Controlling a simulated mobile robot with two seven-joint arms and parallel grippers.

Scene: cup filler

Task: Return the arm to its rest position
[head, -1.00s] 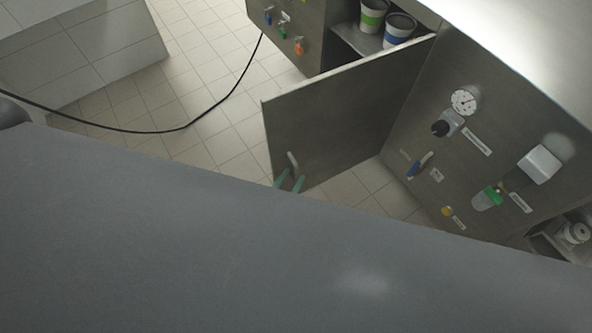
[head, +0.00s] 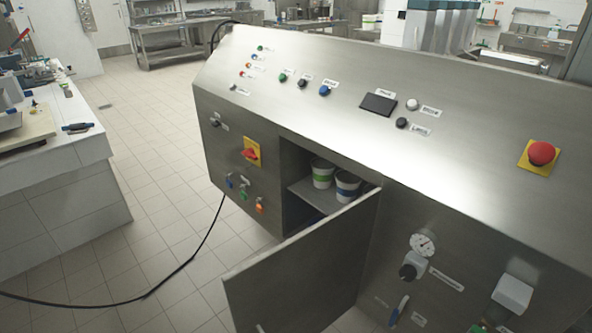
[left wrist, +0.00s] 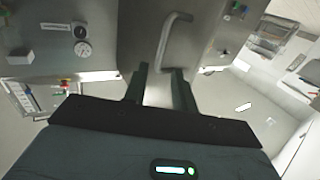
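My left gripper (left wrist: 160,73) shows in the left wrist view with its two dark fingers apart. A curved metal handle (left wrist: 174,40) on the steel cabinet door (left wrist: 140,40) lies just beyond the fingertips. Its lower end lines up with the gap; I cannot tell whether it reaches between the fingers. In the head view the cabinet door (head: 300,272) stands open, and neither arm shows. My right gripper is in no view.
The steel machine (head: 440,140) has buttons, a red emergency stop (head: 541,153) and a gauge (head: 423,245). A black cable (head: 150,292) crosses the tiled floor (head: 160,130) beside a white counter (head: 60,205).

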